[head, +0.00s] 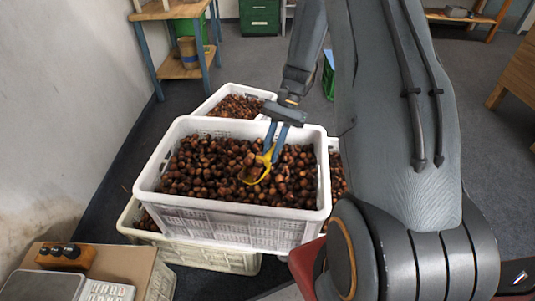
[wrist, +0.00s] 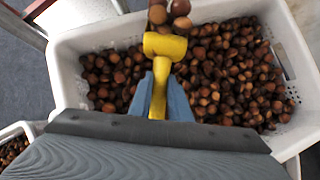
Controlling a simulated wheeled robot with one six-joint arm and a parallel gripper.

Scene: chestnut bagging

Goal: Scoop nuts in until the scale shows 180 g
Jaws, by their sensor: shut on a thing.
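A yellow scoop (head: 262,170) is held by its handle in my gripper (head: 275,138), low over the nuts in the top white crate (head: 240,216). Its bowl holds several brown nuts. In the wrist view the blue fingers of my gripper (wrist: 160,96) are shut on the handle of the scoop (wrist: 163,48), and nuts (wrist: 170,12) show at the far end of the bowl. The nuts (head: 195,165) fill much of the crate. The scale (head: 42,287) is at the lower left in the head view, partly cut off; no reading is visible.
Other white crates with nuts stand behind (head: 212,101) and below (head: 215,256) the top crate. A wooden block with dark knobs (head: 65,256) and a keypad device (head: 107,291) are beside the scale. A wall runs along the left.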

